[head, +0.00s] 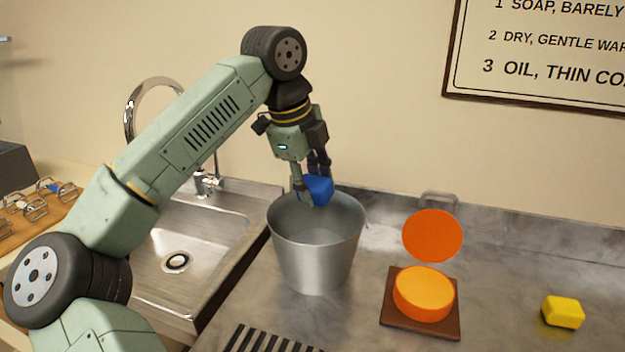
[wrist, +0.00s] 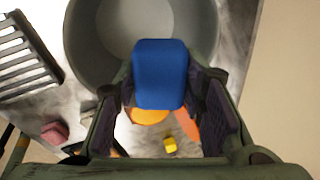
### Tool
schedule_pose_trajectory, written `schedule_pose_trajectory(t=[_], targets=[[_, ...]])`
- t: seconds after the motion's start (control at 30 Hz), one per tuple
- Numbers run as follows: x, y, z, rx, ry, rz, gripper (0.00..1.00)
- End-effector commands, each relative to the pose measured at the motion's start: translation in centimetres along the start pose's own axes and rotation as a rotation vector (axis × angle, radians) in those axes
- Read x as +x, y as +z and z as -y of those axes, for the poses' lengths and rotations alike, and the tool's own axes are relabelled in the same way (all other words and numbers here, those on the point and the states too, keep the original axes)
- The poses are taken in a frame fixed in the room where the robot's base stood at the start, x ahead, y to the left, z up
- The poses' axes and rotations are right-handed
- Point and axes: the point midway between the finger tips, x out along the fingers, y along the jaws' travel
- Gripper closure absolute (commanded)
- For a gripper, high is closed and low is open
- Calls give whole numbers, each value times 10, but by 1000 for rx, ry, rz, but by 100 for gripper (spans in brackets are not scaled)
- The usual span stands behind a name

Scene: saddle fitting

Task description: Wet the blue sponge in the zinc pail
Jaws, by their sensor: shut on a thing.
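The blue sponge (head: 319,188) is held between the fingers of my gripper (head: 313,187), which is shut on it. In the head view it is at the mouth of the zinc pail (head: 316,255), near the far rim. I cannot tell from this view how far it is below or above the rim. In the wrist view the blue sponge (wrist: 160,74) is upright between the fingers and overlaps the lower edge of the pail (wrist: 85,45). The water level inside the pail is hard to make out.
Right of the pail are an orange round cake (head: 424,293) on a brown board, an orange disc (head: 433,236) behind it, and a yellow block (head: 563,312). A steel sink (head: 190,255) with a tap is on the left. A dark slatted rack (head: 268,340) lies in front.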

Motion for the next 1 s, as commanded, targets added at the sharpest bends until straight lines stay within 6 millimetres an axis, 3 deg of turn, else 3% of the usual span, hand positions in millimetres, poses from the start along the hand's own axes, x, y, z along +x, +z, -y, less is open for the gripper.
schedule_pose_trajectory(t=[0.5, 1.0], targets=[[51, 5, -15, -1, 1, 1, 86], [54, 6, -16, -1, 0, 0, 86]])
